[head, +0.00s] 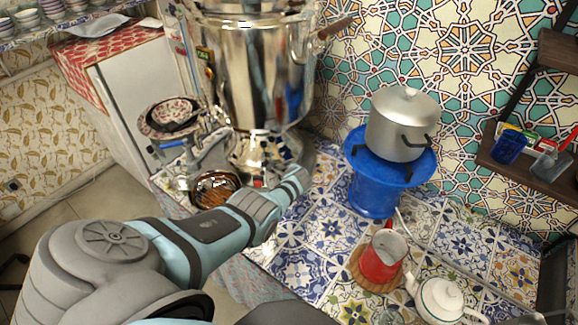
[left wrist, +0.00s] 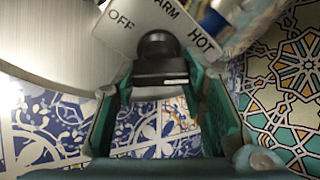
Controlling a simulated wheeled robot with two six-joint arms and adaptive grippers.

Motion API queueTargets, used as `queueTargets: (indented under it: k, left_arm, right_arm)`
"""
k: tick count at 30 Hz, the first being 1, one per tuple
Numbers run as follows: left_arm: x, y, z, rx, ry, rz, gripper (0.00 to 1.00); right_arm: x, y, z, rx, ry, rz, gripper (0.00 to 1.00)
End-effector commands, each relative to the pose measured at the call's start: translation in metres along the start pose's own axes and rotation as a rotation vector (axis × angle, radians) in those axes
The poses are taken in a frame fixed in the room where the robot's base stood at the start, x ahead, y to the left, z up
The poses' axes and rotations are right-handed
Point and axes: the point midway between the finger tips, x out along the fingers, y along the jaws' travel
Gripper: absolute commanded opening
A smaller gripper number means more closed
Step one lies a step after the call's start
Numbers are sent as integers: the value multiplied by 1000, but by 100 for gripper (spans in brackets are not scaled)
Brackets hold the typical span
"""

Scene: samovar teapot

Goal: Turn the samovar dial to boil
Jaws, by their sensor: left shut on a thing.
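The tall shiny samovar (head: 250,70) stands at the back left of the tiled counter. My left arm reaches across to its base, where my left gripper (head: 298,178) is partly hidden by my wrist. In the left wrist view the black dial (left wrist: 160,62) sits on a pale label plate (left wrist: 145,22) marked OFF, a partly covered "ARM", and HOT. My left gripper (left wrist: 163,78) has its teal fingers on both sides of the dial and is shut on it. The dial's pointer is hard to make out. My right gripper is not in view.
A blue burner (head: 375,195) with a lidded silver pot (head: 402,125) stands right of the samovar. A red pot (head: 381,258) and a white teapot (head: 440,298) are nearer the front. A patterned bowl (head: 172,115) and a brown round dish (head: 214,190) lie at left.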

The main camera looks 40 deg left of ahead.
Motion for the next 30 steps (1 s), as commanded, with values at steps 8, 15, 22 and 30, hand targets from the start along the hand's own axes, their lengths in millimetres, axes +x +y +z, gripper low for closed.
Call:
queueTargets:
  k: [8, 15, 22, 30]
  left_arm:
    - [0, 0, 0, 242, 12, 63, 10]
    - [0, 0, -1, 418, 22, 114, 10]
    - [1, 2, 0, 554, 27, 148, 10]
    - [0, 3, 0, 673, 33, 182, 10]
  right_arm:
    - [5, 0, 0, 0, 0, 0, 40]
    - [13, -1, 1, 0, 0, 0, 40]
    - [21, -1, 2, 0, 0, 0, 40]
    - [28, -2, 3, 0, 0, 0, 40]
